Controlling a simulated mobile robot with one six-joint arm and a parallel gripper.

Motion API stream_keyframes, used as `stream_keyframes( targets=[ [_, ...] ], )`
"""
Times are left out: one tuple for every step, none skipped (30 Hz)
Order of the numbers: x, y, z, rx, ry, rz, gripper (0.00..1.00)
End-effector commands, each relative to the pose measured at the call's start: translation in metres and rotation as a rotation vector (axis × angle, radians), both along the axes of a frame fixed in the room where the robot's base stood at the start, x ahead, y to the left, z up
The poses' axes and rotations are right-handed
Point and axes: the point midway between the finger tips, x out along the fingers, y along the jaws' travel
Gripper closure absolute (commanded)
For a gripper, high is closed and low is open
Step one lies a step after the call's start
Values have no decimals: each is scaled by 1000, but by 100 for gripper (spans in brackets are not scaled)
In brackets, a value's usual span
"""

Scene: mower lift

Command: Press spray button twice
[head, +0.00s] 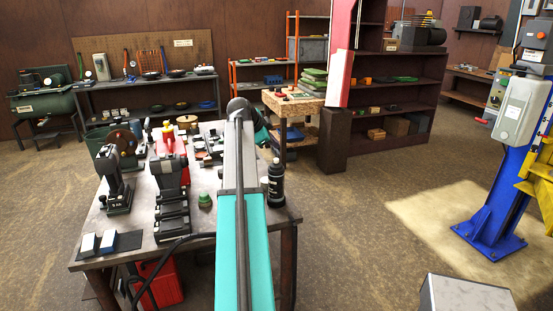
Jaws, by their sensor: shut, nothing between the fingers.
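A dark bottle or can (276,187) with a pale label stands upright at the right edge of the workbench (225,232). Its narrow top shows, but I cannot make out a spray button on it. A small green knob-like piece (205,200) sits on the bench left of my arm; I cannot tell what it is. My teal and grey arm reaches up the middle of the head view and bends at a dark joint beyond the bench. My gripper is not in view, hidden behind the arm or past the bend.
Black bench tools (115,184) and a red-topped machine (170,140) crowd the workbench's left side. A red canister (160,283) sits beneath. A blue lift post (505,190) with a grey control box (520,110) stands right. The floor (350,225) between is clear.

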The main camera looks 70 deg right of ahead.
Motion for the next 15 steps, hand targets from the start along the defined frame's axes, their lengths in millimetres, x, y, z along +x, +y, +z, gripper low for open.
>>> stream_keyframes(
  targets=[
    [0,0,5,0,0,0,100],
    [0,0,7,0,0,0,100],
    [0,0,10,-1,0,1,100],
    [0,0,12,-1,-1,0,100],
    [0,0,13,-1,-1,0,100],
    [0,0,15,-1,-1,0,100],
    [0,0,16,-1,-1,0,100],
    [0,0,17,-1,-1,0,100],
    [0,0,18,-1,-1,0,100],
    [0,0,18,-1,-1,0,100],
    [0,0,18,-1,-1,0,100],
    [0,0,18,-1,-1,0,100],
    [0,0,18,-1,-1,0,100],
    [0,0,17,-1,-1,0,100],
    [0,0,17,0,-1,-1,100]
  ],
)
